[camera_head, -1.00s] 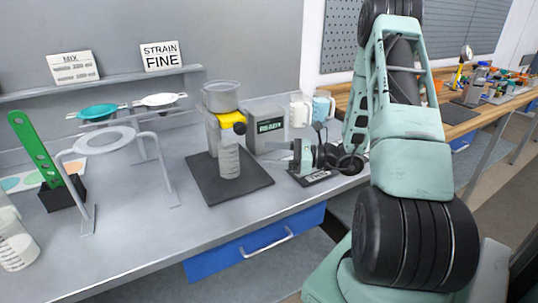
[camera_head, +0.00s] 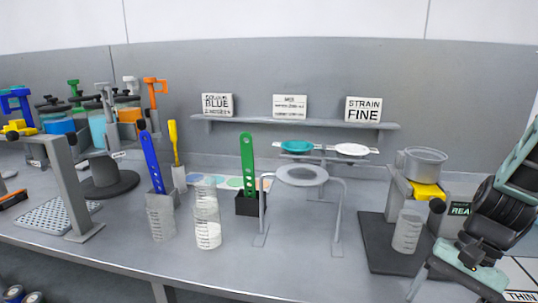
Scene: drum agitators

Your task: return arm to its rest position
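My arm (camera_head: 495,215) shows only in part, at the right edge of the head view. It is teal and black and is bent down over the bench's right end. My gripper (camera_head: 452,268) is low at the lower right, in front of the dark mat with the machine. I see nothing clearly held in it. The picture does not show clearly whether its fingers are apart or together. The rest of the arm is out of frame.
Near my gripper stand a clear measuring beaker (camera_head: 408,230) and a metal pot (camera_head: 421,163) on its machine. Jars with coloured agitators crowd the far left.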

